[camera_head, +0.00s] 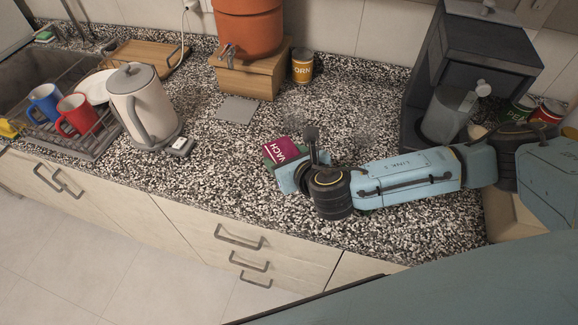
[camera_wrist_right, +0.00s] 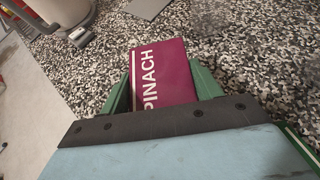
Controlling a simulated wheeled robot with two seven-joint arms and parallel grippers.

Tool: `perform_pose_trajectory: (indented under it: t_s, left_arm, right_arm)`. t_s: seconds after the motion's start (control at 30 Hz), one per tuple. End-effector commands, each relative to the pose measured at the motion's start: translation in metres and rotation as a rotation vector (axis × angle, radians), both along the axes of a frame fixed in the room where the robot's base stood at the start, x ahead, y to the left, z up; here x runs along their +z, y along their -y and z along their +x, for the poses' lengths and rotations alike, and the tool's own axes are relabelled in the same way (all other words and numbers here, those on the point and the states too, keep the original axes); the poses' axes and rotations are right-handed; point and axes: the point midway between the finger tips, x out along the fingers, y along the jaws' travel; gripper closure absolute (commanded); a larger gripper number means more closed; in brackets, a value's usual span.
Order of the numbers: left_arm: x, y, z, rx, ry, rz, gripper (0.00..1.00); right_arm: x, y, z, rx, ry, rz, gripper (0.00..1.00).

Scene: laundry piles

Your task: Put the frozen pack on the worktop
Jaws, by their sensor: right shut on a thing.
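The frozen pack (camera_head: 285,149) is a purple box with white lettering, held at the tip of my right gripper (camera_head: 280,162). In the right wrist view the pack (camera_wrist_right: 162,75) reads "PINACH" and sits between the two green fingers (camera_wrist_right: 160,90). My right gripper is shut on it. The pack is over or on the speckled worktop (camera_head: 240,190), close to the front half; I cannot tell whether it touches the surface. The gripper hides the pack's near end. My left gripper is not in view.
A white kettle (camera_head: 140,105), a dish rack (camera_head: 95,145) with mugs and a sink stand at the left. An orange pot on a wooden box (camera_head: 248,80) and a corn can (camera_head: 302,67) stand at the back. A dark coffee machine (camera_head: 480,60) stands right.

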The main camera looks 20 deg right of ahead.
Motion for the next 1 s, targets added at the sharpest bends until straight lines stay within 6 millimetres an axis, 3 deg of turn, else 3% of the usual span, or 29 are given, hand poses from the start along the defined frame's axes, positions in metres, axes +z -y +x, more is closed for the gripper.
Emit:
perform_pose_trajectory:
  t_s: [0.3,0.67,0.7,0.83,1.0]
  left_arm:
    - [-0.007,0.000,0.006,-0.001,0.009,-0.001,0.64]
    - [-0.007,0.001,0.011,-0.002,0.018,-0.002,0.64]
    - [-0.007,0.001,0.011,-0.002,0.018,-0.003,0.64]
    - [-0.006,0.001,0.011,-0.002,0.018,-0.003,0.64]
    - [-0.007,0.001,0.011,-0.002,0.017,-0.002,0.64]
  right_arm:
    - [-0.036,0.000,0.000,0.000,0.001,-0.001,0.68]
    - [-0.041,0.000,0.001,0.000,0.003,0.001,0.68]
    - [-0.041,0.000,0.000,-0.001,0.001,0.000,0.31]
    - [-0.040,0.000,0.000,0.000,0.001,0.000,0.15]
    - [-0.040,0.000,0.000,0.000,0.001,0.000,0.15]
